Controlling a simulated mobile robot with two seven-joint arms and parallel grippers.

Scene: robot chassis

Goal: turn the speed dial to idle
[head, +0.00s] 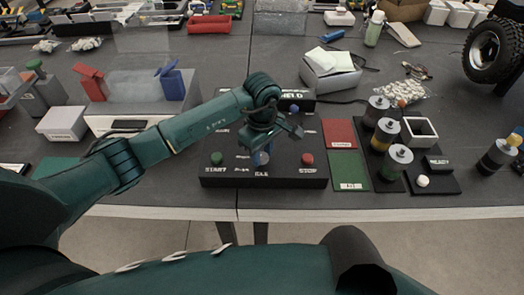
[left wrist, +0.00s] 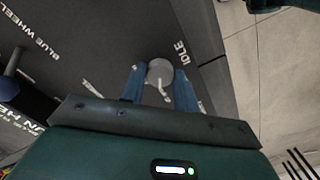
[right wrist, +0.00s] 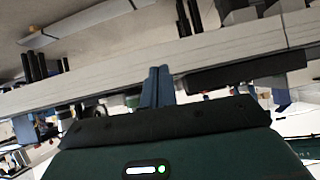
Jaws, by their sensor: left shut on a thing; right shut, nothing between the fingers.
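A black control panel (head: 222,181) stands on the table, with the IDLE label below the speed dial in the head view. The speed dial (left wrist: 160,72) is a round grey knob with a white pointer. In the left wrist view its pointer runs downward and slightly right, while the IDLE label (left wrist: 180,52) lies to its right. My left gripper (left wrist: 161,92) is shut on the dial, with a blue finger on each side. In the head view the left gripper (head: 263,146) partly covers the dial (head: 261,158). My right gripper (right wrist: 157,85) is shut and empty, away from the panel.
A green START button (head: 217,157) and a red STOP button (head: 307,158) flank the dial. A blue knob (head: 294,108) is farther back. Red and green mats and several cylinders stand to the right. The table's front edge is close to the panel.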

